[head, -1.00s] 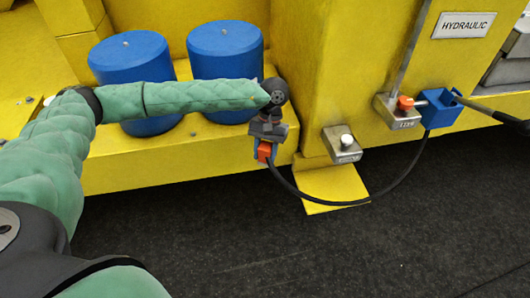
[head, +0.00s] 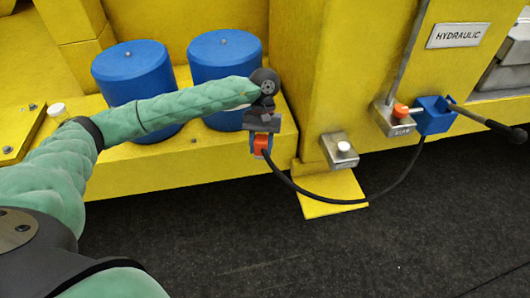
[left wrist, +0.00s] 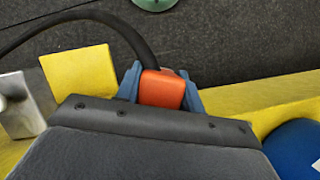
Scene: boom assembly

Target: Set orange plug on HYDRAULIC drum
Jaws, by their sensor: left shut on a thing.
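My left gripper (head: 261,141) is shut on the orange plug (head: 263,148). A black cable runs from the plug. The left wrist view shows the orange plug (left wrist: 162,90) held between the blue fingertips. Two blue drums stand behind my left arm: a left one (head: 131,66) and a right one (head: 222,52). The gripper hangs in front of the right drum, to its lower right. The HYDRAULIC sign (head: 458,35) is on the yellow wall at the right; I see no lettering on either drum. My right gripper is not in view.
A small metal block with a white knob (head: 340,149) is on the yellow base. A metal block with an orange knob (head: 400,116) sits beside a blue bracket (head: 435,115) with a black-gripped lever. The dark floor (head: 260,240) is clear in front.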

